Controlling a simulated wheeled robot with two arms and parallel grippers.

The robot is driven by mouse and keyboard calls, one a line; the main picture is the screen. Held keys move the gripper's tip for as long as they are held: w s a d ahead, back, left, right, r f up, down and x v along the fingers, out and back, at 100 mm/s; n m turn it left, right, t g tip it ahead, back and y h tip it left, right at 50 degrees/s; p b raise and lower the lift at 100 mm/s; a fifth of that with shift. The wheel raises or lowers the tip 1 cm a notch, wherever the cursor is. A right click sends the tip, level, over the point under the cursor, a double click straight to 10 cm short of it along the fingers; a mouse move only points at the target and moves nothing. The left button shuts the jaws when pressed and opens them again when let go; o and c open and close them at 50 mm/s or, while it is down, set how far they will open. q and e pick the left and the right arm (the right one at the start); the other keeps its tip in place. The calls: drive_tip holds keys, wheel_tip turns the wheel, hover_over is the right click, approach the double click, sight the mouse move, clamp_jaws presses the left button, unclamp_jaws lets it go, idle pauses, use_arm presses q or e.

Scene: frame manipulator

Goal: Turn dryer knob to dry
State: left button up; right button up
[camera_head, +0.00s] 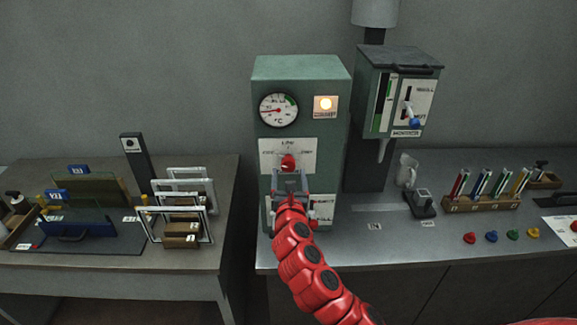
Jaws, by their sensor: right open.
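The dryer (300,68) is a green cabinet at the middle of the picture, with a round temperature dial (278,110) and a lit lamp (325,104) on its front. A red knob (288,162) sits on a white label plate (302,150) below the dial. The label's small words are too blurred to read surely. My right gripper (289,174) is just below the knob, in front of the dryer, open with nothing seen between its fingers. I cannot tell whether it touches the knob. My red right arm hides part of the dryer's lower front. My left gripper is not in view.
A second green unit (400,60) with a blue-tipped lever stands to the right. Frames (180,212) and panels crowd the left table.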

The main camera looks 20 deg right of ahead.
sight(288, 167)
drive_tip(key=shift+p+x, duration=0.35)
drive_tip(key=shift+x, duration=1.3)
clamp_jaws()
